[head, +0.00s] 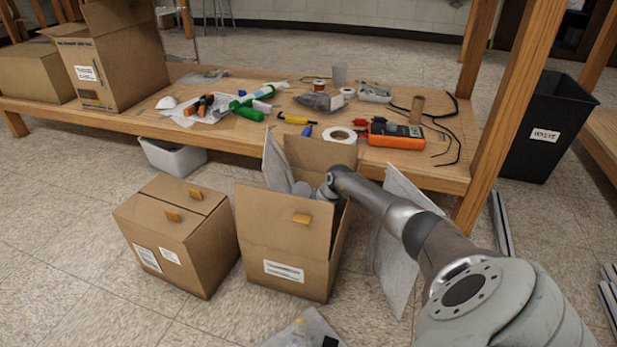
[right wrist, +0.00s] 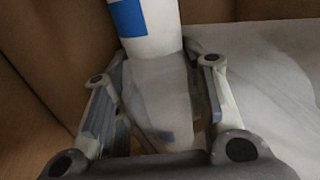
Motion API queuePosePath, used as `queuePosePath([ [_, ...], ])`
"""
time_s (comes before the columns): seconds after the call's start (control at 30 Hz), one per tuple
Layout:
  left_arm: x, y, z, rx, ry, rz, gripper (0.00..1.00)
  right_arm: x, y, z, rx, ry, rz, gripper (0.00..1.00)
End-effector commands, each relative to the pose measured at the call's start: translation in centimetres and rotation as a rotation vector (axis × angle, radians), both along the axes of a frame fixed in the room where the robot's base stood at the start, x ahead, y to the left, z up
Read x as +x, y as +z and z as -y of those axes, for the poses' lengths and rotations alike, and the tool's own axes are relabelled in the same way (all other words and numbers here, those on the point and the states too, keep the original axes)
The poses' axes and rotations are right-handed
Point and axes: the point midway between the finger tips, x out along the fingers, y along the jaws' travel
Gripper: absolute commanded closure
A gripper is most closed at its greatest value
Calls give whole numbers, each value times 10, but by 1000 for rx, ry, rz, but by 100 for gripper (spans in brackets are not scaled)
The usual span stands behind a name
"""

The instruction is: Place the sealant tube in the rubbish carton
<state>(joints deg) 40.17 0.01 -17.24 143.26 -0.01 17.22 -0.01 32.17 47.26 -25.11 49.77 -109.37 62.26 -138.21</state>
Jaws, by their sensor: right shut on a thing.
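The sealant tube (right wrist: 152,42), white with a blue patch, shows in the right wrist view. My right gripper (right wrist: 160,85) is shut on it, with a finger on each side. Brown cardboard walls and a pale grey sheet surround them there. In the head view my right arm reaches down into the open carton (head: 285,235) on the floor, which I take as the rubbish carton. Its walls hide the fingers and the tube. I cannot tell whether the tube touches the carton's bottom. My left gripper is not in view.
A closed carton (head: 177,235) stands left of the open one. Grey sheets, one at its right (head: 398,245), lie around it. Behind is a low wooden shelf (head: 225,135) with tools, tape and an orange meter (head: 396,134). A black bin (head: 545,125) stands at right.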

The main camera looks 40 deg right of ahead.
Motion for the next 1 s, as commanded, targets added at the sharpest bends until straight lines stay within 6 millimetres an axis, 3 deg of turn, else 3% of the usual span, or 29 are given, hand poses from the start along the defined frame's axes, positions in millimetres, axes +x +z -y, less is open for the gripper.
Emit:
queuePosePath([
  [0.03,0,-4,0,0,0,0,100,1,-2,0,0,0,2,95],
  [0.07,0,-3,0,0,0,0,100,0,-2,0,0,0,1,58],
  [0.2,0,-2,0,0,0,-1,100,0,-1,0,0,0,0,40],
  [0.67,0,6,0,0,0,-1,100,-1,6,1,-1,0,0,39],
  [1.0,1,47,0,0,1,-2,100,-21,62,12,-4,1,-1,39],
])
